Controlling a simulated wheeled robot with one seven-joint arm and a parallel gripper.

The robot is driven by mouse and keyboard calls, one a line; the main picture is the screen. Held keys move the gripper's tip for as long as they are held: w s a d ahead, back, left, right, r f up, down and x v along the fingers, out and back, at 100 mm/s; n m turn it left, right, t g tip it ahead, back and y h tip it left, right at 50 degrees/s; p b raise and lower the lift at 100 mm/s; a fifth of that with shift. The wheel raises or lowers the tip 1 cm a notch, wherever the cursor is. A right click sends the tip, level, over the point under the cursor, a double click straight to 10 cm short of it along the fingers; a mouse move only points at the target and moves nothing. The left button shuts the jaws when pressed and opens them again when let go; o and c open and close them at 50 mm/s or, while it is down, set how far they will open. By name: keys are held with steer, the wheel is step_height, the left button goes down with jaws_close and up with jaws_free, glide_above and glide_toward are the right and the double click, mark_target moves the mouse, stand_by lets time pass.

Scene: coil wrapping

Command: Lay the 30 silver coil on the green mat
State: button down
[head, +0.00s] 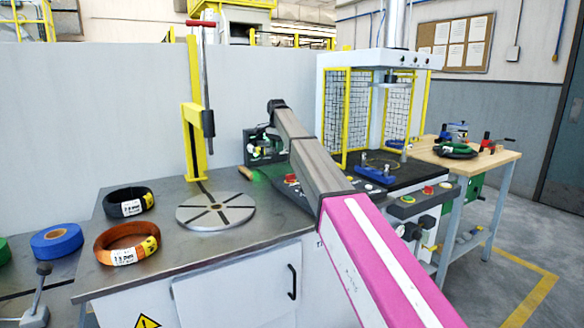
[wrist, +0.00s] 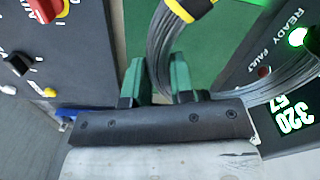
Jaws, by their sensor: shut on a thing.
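The silver coil (wrist: 158,52), a bundle of grey wire with a yellow and black band, shows large in the wrist view. It runs up and to the right from my gripper (wrist: 158,88). My gripper's two green fingers are shut on its near left strand. A flat green surface (wrist: 225,45), seemingly the green mat, lies behind and beneath the coil; I cannot tell whether they touch. In the head view the coil is not clearly seen, and my arm hides part of the far bench.
A black coil (head: 111,207) and a copper coil (head: 104,242) lie on the bench left of a round slotted turntable (head: 215,209). A blue roll (head: 57,241) is at far left. Dark panels flank the green surface, one with a numeric display (wrist: 293,116). A yellow-framed press (head: 345,110) stands right.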

steer(key=w+d+f, duration=0.1)
steer(key=d+f, duration=0.1)
steer(key=d, duration=0.1)
steer(key=w+d+f, duration=0.2)
steer(key=d, duration=0.2)
steer(key=w+d+f, duration=0.2)
steer(key=d, duration=0.1)
steer(key=shift+d+f, duration=0.2)
steer(key=shift+f, duration=2.2)
steer(key=c, duration=1)
jaws_free()
step_height(320, 180, up, 12)
steer(key=shift+d, duration=0.1)
